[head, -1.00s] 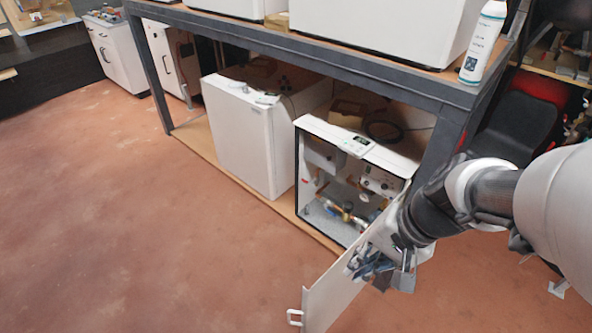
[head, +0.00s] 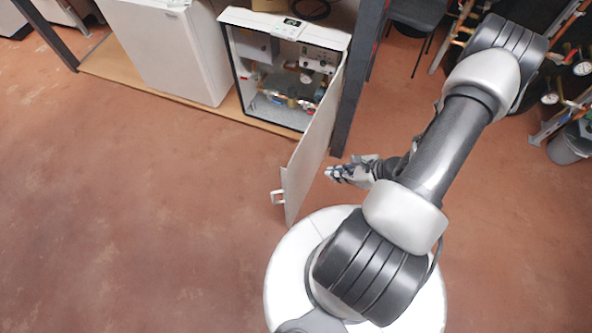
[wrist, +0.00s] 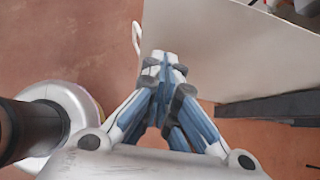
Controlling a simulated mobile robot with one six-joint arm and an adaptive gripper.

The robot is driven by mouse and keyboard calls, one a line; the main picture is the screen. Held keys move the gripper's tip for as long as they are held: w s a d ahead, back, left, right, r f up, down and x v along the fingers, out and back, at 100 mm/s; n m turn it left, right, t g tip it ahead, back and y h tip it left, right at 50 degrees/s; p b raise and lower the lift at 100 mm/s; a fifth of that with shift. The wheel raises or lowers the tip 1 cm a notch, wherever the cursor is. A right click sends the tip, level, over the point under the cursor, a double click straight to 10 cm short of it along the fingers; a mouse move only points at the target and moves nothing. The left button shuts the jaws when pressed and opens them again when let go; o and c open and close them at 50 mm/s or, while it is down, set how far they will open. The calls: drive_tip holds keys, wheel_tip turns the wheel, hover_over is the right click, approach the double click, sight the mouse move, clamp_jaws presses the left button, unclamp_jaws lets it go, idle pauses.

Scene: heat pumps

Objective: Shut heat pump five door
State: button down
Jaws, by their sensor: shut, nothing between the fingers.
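The heat pump (head: 272,62) stands open on the low wooden shelf, with pipes and fittings showing inside. Its white door (head: 313,140) swings out from the right side toward me, with a white handle (head: 277,197) at its free edge. My gripper (head: 330,172) is shut and empty, just right of the door, on its outer side. In the wrist view my gripper (wrist: 164,56) points at the door panel (wrist: 225,45), and the handle (wrist: 137,38) shows just left of the fingertips. Whether the fingers touch the door I cannot tell.
A closed white heat pump (head: 173,50) stands left of the open one. A dark bench leg (head: 355,85) rises just right of the door's hinge side. Open red floor (head: 150,220) lies to the left. A grey bin (head: 570,143) stands at the far right.

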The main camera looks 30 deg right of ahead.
drive_tip(key=b, duration=0.4)
approach(292, 172)
drive_tip(key=shift+d+f+x, duration=0.1)
drive_tip(key=shift+x, duration=1.15)
drive_tip(key=shift+d+f+x, duration=0.1)
drive_tip(key=shift+d+x, duration=0.05)
drive_tip(key=shift+x, duration=1.1)
